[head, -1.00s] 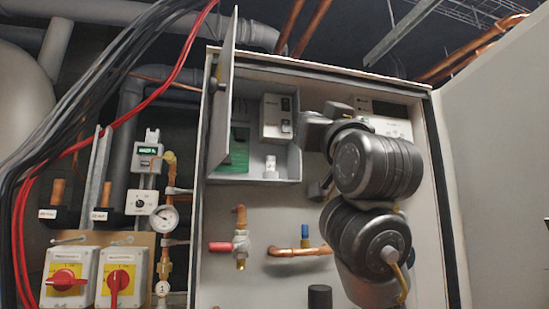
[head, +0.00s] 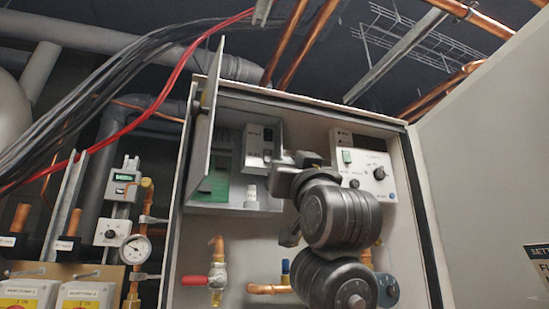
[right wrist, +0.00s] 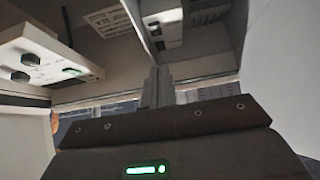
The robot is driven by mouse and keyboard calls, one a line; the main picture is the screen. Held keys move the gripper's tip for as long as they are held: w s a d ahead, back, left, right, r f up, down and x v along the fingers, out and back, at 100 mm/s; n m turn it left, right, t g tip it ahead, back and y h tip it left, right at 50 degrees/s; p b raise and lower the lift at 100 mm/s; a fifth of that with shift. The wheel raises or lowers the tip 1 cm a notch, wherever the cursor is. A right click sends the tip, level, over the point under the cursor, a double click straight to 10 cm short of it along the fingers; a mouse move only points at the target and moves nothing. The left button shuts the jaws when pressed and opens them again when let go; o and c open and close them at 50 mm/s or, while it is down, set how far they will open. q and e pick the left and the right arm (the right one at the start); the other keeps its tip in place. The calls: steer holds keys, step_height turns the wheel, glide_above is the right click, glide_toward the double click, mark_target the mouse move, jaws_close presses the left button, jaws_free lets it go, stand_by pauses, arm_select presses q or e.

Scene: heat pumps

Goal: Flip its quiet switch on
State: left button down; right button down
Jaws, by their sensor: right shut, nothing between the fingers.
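A grey switch module (head: 260,140) with small dark switches sits inside the open small box of the cabinet. It also shows at the top of the right wrist view (right wrist: 165,28). Its labels are too small to read, so I cannot tell which switch is the quiet one or how it is set. My right gripper (head: 283,161) is beside the module's lower right, partly hidden by its own wrist. In the right wrist view its fingers (right wrist: 157,86) are together and empty, pointing towards the module. I cannot tell whether they touch anything. My left gripper is out of view.
The small box's door (head: 200,128) stands open on the left. A control panel (head: 362,168) with knobs is right of my arm. A red-handled valve (head: 205,281) and copper pipes lie below. A big cabinet door (head: 480,150) stands open at right.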

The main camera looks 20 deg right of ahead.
mark_target(269, 157)
steer(key=p+x, duration=0.2)
steer(key=x, duration=0.1)
steer(key=p+x, duration=0.2)
steer(key=x, duration=0.1)
steer(key=w+f+p+x, duration=0.1)
steer(key=p+x, duration=0.2)
steer(key=x, duration=0.1)
steer(key=shift+d+f, duration=0.1)
steer(key=shift+w+d+f+p, duration=0.1)
steer(key=shift+w+f+p, duration=0.2)
steer(key=shift+w, duration=0.3)
steer(key=shift+s, duration=0.1)
